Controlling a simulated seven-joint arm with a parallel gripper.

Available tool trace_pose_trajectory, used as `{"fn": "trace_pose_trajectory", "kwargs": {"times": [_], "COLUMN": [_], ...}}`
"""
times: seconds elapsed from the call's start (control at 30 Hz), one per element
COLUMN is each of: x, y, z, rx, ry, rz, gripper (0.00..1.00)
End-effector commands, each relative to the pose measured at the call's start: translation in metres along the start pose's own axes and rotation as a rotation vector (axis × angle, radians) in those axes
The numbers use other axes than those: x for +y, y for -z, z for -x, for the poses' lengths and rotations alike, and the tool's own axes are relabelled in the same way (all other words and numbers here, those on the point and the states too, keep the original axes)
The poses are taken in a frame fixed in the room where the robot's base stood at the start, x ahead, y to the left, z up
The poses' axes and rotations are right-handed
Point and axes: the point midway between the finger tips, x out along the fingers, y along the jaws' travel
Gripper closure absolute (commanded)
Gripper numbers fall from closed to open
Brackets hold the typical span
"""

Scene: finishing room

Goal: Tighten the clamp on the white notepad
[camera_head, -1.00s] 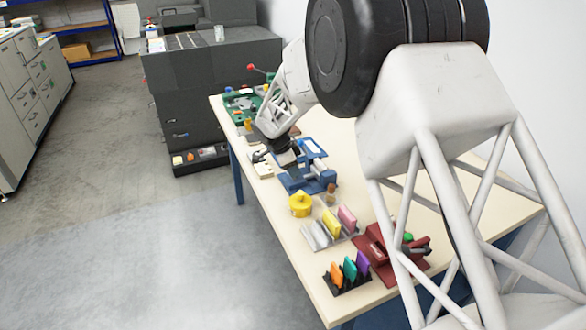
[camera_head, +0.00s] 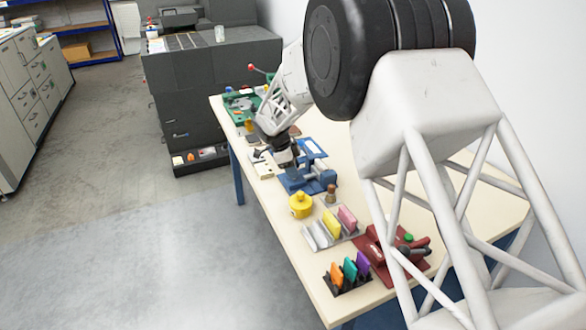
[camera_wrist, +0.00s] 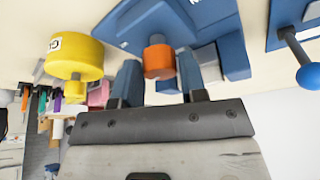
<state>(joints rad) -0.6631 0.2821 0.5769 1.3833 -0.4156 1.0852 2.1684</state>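A blue clamp fixture (camera_head: 322,178) stands on the table under my gripper (camera_head: 287,165); its blue base (camera_wrist: 225,25) fills the upper middle of the wrist view. An orange round knob (camera_wrist: 158,62) on it sits between the two fingers of my gripper (camera_wrist: 160,80). The fingers are apart, one on each side of the knob, with a narrow gap showing; firm contact cannot be made out. A pale block (camera_wrist: 207,62) shows behind the right finger. I cannot tell whether it is the white notepad. A white patch (camera_head: 313,147) lies at the fixture's far side.
A yellow pot (camera_wrist: 75,55) stands close to the left of my gripper. Nearer in the head view are a holder with yellow and pink pads (camera_head: 333,228), a dark red device (camera_head: 375,258) and a black rack of coloured pieces (camera_head: 347,285). A blue ball-ended lever (camera_wrist: 308,75) is at right.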

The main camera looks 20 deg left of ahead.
Motion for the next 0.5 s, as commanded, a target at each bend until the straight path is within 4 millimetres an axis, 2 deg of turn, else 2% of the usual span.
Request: {"fn": "trace_pose_trajectory", "kwargs": {"times": [0.03,0.1,0.5], "x": [0.0001,0.0000,-0.0003], "y": [-0.0001,0.0000,0.0001], "z": [-0.0002,0.0000,0.0035], "rx": [0.000,0.000,0.000], "ry": [0.000,0.000,0.001], "rz": [0.000,0.000,0.000], "gripper": [0.53,0.42,0.41]}}
